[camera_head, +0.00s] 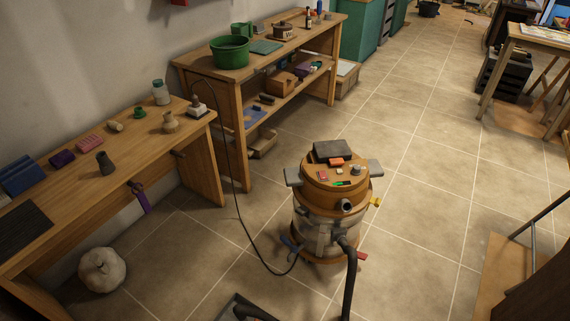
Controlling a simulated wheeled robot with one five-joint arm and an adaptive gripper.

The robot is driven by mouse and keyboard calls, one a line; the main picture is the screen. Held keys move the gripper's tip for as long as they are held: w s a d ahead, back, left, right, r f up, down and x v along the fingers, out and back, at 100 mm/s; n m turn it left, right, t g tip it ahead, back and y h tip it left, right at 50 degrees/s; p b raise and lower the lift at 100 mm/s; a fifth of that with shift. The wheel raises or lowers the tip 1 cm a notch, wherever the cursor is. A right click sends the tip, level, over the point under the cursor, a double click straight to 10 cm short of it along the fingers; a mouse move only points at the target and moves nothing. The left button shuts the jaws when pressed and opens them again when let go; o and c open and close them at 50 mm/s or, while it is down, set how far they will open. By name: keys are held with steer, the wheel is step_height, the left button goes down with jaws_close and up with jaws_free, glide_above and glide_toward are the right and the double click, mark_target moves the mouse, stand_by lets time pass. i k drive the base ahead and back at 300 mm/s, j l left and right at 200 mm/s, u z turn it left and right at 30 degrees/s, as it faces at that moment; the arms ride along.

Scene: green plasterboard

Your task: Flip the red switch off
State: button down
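A shop vacuum (322,232) with an orange-brown top stands on the tiled floor near the middle of the view. On its lid are a small red piece (322,175), an orange-red block (337,161) and a small green piece (342,183). I cannot tell for certain which red part is the switch, or its position. A dark handle block (333,150) sits at the back of the lid. My gripper is not in view.
A black cord (236,190) runs from a plug on the left workbench (70,205) to the vacuum. A black hose (349,285) leads down in front. A white pumpkin (102,270) lies at left. A second bench (238,98) stands behind.

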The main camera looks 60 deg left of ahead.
mark_target(322, 173)
steer(key=i+j+u, duration=0.1)
steer(key=i+u, duration=0.2)
steer(key=u, duration=0.15)
steer(key=i+u, duration=0.25)
steer(key=u, duration=0.2)
steer(key=i+l+u, duration=0.15)
steer(key=i+u, duration=0.15)
steer(key=u, duration=0.15)
steer(key=i+j+u, duration=0.1)
steer(key=i+u, duration=0.15)
steer(key=u, duration=0.2)
steer(key=i+u, duration=0.25)
steer(key=u, duration=0.2)
steer(key=i+l+u, duration=0.15)
steer(key=u, duration=0.3)
steer(key=i+l+u, duration=0.15)
steer(key=i+u, duration=0.35)
